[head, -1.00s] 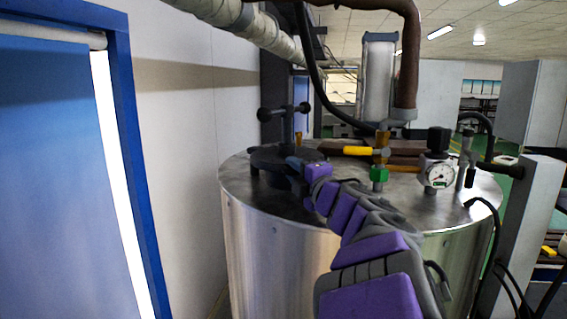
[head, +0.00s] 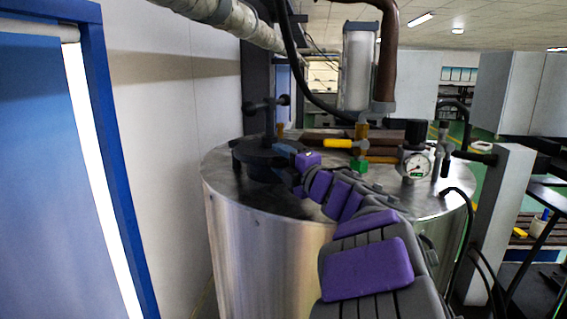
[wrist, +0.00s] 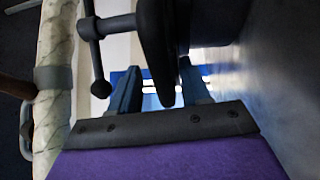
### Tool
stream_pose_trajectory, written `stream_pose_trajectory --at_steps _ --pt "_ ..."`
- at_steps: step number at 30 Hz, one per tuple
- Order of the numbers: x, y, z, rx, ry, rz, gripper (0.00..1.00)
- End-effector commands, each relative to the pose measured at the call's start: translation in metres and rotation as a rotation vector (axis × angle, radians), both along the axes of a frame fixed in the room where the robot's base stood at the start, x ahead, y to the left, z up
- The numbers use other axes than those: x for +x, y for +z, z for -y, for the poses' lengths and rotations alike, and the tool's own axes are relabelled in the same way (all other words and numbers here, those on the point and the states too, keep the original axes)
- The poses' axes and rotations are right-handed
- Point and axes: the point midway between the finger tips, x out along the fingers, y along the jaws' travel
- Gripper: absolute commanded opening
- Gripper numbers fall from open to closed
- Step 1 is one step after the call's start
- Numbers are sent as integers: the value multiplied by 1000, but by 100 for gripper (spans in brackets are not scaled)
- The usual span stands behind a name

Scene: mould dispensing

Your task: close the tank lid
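The metal tank (head: 270,240) stands in the middle of the head view. Its round black lid (head: 252,150) lies at the left of the tank top, with a black T-shaped clamp handle (head: 268,108) rising above it. The lid looks flat or nearly so; I cannot tell whether it is fully seated. My gripper (head: 284,149) is at the lid's right edge. In the wrist view the two blue fingers of my gripper (wrist: 160,88) are apart, with a dark tapered part of the lid assembly (wrist: 160,50) showing between them. I cannot tell if they touch it.
A yellow-handled valve (head: 340,143), a pressure gauge (head: 416,165) and pipes stand on the tank top right of the lid. A black hose (head: 300,70) hangs behind. A white wall and blue door (head: 50,180) are at the left.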

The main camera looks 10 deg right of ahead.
Motion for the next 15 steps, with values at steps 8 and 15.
stream_pose_trajectory --at_steps 8,15 --pt "3 -3 2 1 -1 -5 42" --pt "3 -5 3 1 -3 -9 42"
